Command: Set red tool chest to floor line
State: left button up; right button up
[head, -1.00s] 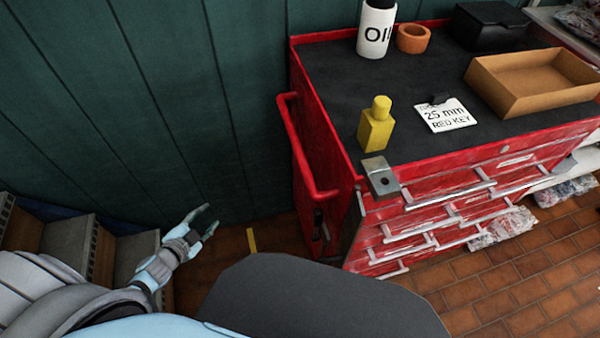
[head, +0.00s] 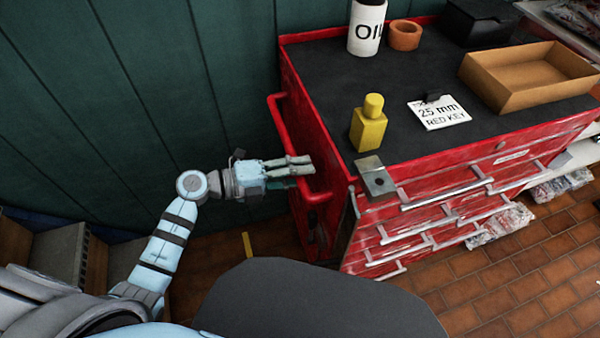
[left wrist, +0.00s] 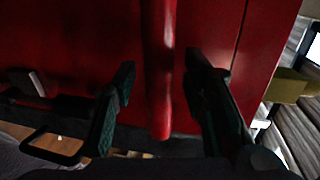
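The red tool chest (head: 470,180) stands at the right in the head view, with a black top and several drawers with pale handles. A red push handle (head: 279,120) sticks out from its left side. My left gripper (head: 301,169) is at the near part of this handle, its fingers pointing right. In the left wrist view, the red handle bar (left wrist: 159,75) runs between the two spread fingers of my left gripper (left wrist: 162,75), with gaps on both sides. A short yellow floor line (head: 248,245) lies left of the chest. My right gripper is not in view.
On the chest top are a yellow bottle (head: 368,128), an oil can (head: 366,28), an orange ring-shaped item (head: 405,36), a cardboard tray (head: 488,82) and a "25 mm RED KEY" card (head: 440,113). A green wall (head: 120,110) stands behind. Brick floor lies open at lower right.

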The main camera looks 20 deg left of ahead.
pick_arm(q)
jog(key=shift+w+d, duration=0.1)
grip_shut()
jog(key=shift+d, duration=0.15)
jog(key=shift+a+f, duration=0.1)
jog(key=shift+a, duration=0.1)
